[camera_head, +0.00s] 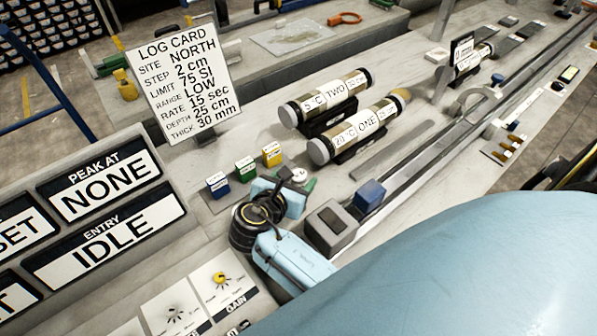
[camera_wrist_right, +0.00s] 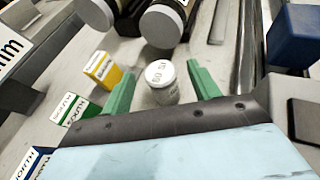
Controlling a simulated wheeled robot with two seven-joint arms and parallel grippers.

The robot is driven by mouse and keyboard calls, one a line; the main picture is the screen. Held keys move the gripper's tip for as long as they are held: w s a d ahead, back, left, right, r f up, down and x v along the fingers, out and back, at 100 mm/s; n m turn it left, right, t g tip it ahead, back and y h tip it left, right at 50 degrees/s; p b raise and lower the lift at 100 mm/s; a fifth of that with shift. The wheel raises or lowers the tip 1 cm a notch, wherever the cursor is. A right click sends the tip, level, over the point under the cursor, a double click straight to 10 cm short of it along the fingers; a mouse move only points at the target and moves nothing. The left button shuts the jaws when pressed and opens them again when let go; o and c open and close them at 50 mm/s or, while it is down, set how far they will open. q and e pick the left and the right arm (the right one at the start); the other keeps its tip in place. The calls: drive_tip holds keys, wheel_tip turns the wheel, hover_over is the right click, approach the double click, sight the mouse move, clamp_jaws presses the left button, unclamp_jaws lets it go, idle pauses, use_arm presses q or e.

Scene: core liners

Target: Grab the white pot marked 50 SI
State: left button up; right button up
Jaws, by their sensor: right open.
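The white pot (camera_wrist_right: 162,84) is a small, round, lidded pot with "50 SI" on its lid. It stands upright between the two green fingers of my right gripper (camera_wrist_right: 161,66) in the right wrist view. The fingers are open, with a gap to the pot on both sides. In the head view the pot (camera_head: 299,173) is a small white top just beyond my right gripper (camera_head: 296,182), partly hidden by it. My left gripper is not in view.
Blue, green (camera_head: 245,168) and yellow (camera_head: 271,154) blocks stand left of the pot. Two core liners (camera_head: 362,128) lie on cradles behind it. A grey box (camera_head: 330,228) and a blue block (camera_head: 369,195) sit to the right. A log card (camera_head: 185,80) stands at the back left.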

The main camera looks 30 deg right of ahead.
drive_tip(key=c, duration=1.1)
drive_tip(key=shift+r, duration=0.1)
